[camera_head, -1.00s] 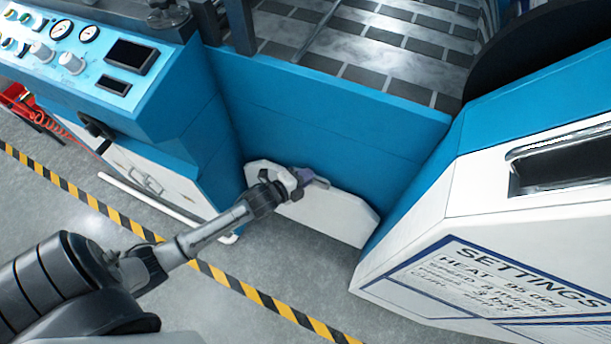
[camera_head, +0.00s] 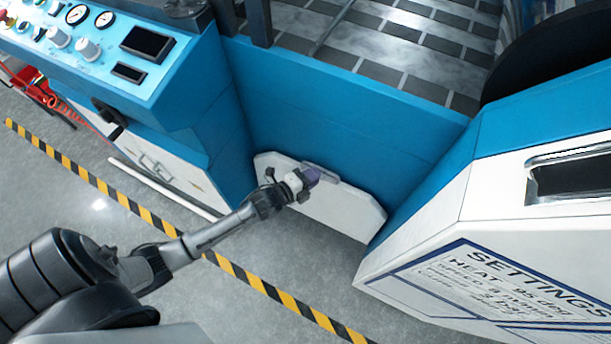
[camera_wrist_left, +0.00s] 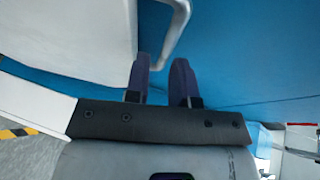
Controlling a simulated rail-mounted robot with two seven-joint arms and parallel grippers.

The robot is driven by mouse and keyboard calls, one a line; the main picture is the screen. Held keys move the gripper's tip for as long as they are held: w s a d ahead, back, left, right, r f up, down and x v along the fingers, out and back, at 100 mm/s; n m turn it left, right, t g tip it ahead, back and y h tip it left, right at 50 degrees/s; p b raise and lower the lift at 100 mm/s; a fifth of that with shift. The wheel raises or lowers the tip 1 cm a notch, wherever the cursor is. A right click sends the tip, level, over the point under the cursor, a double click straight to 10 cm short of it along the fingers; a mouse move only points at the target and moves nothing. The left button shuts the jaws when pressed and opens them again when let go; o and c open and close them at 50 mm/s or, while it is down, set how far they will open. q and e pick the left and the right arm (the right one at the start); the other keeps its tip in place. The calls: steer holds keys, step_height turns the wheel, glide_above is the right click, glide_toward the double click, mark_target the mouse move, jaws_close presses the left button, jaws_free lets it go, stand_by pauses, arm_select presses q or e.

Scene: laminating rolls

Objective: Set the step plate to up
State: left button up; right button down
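The step plate (camera_head: 345,212) is a white panel with cut corners at the foot of the blue machine front. Its exact tilt is hard to tell. A pale bar handle (camera_head: 323,170) sits at its upper edge. In the left wrist view the plate (camera_wrist_left: 70,38) fills the upper left, and the handle (camera_wrist_left: 176,32) bends down to between the fingertips. My left gripper (camera_head: 312,177) is at the handle. Its purple fingers (camera_wrist_left: 160,72) stand apart, with visible space around the handle's end. My right gripper is not in view.
A blue machine wall (camera_head: 340,120) rises behind the plate. A white cabinet with a settings label (camera_head: 470,285) stands close on the right, and a control console (camera_head: 100,50) on the left. Grey floor with a yellow-black stripe (camera_head: 180,232) lies in front.

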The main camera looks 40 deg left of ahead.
arm_select(q)
steer(key=p+v, duration=0.5)
steer(key=v, duration=0.9)
steer(key=shift+w, duration=0.1)
stand_by(0.3)
